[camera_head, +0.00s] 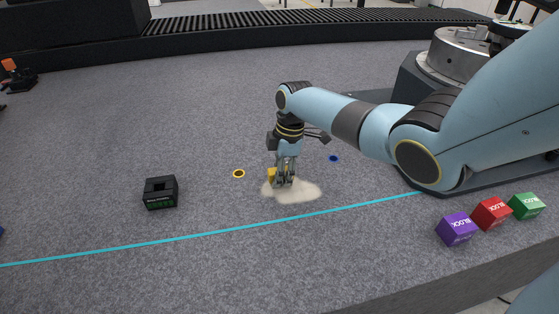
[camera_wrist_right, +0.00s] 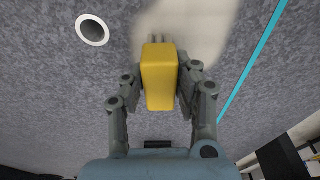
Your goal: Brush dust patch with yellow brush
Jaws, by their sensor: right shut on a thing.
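My right gripper (camera_head: 283,178) points down over the pale dust patch (camera_head: 300,192) on the grey granite bed. It is shut on the yellow brush (camera_head: 272,174), mostly hidden behind the fingers in the head view. In the right wrist view the yellow brush (camera_wrist_right: 160,75) sits between the two fingers of the right gripper (camera_wrist_right: 161,82), with its far end at the edge of the dust patch (camera_wrist_right: 190,25). I cannot tell whether the bristles touch the surface. My left gripper is not in view.
A black box with a slot (camera_head: 160,192) stands left. Yellow (camera_head: 239,174) and blue (camera_head: 333,158) rings mark the bed. The bed between is clear.

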